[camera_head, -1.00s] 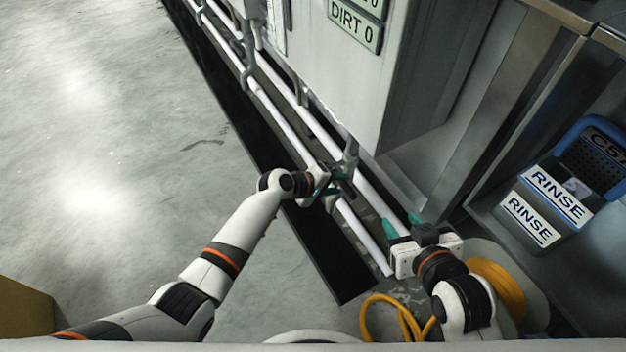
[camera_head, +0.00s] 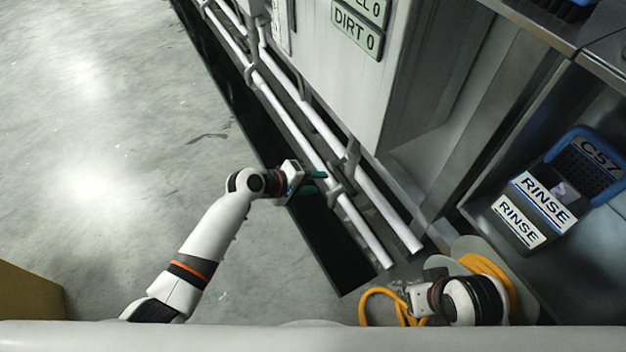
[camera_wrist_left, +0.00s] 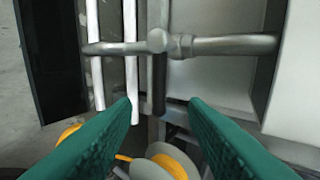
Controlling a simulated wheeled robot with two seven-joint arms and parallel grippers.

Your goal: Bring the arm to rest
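My left gripper (camera_head: 316,181) is beside the white pipes (camera_head: 300,140) that run along the machine's foot. In the left wrist view its two teal fingers (camera_wrist_left: 160,118) stand wide apart with nothing held between them. A grey pipe joint (camera_wrist_left: 158,41) lies beyond them. My right gripper (camera_head: 412,298) is low in the head view, close to the coiled yellow hose. Its fingers do not show clearly, so its opening cannot be told.
The yellow hose (camera_head: 377,292) is on the floor by a reel (camera_head: 487,262). A grey machine cabinet (camera_head: 400,60) stands behind the pipes. The floor (camera_head: 110,150) at left is open.

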